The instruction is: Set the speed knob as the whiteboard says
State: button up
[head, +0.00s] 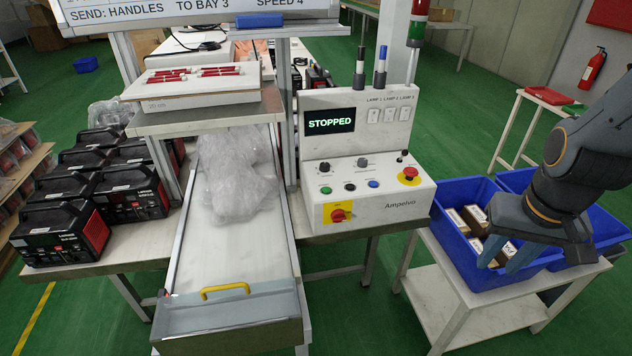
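The whiteboard (205,12) at the top is partly cut off; its visible line reads "SEND: HANDLES TO BAY 3 SPEED 4". The white Ampelvo control panel (376,203) stands at the centre, its display (330,121) reading "STOPPED". Its upper row has small dark knobs, one at left (324,167) and one in the middle (362,162). Their labels and settings are too small to read, so I cannot tell which is the speed knob. My gripper (500,262) is at the right, away from the panel, pointing down over a blue crate. Its fingers look apart, with a carton visible between them.
The panel also carries a red stop button (411,173), a red switch on yellow (338,215) and several push buttons. Blue crates (452,240) with cartons stand at right. A conveyor (235,255) with plastic wrap lies left.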

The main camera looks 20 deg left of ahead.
aim_at(324, 166)
jog(key=k, duration=0.25)
jog(key=z, duration=1.45)
jog(key=i, duration=1)
jog(key=u, duration=1.95)
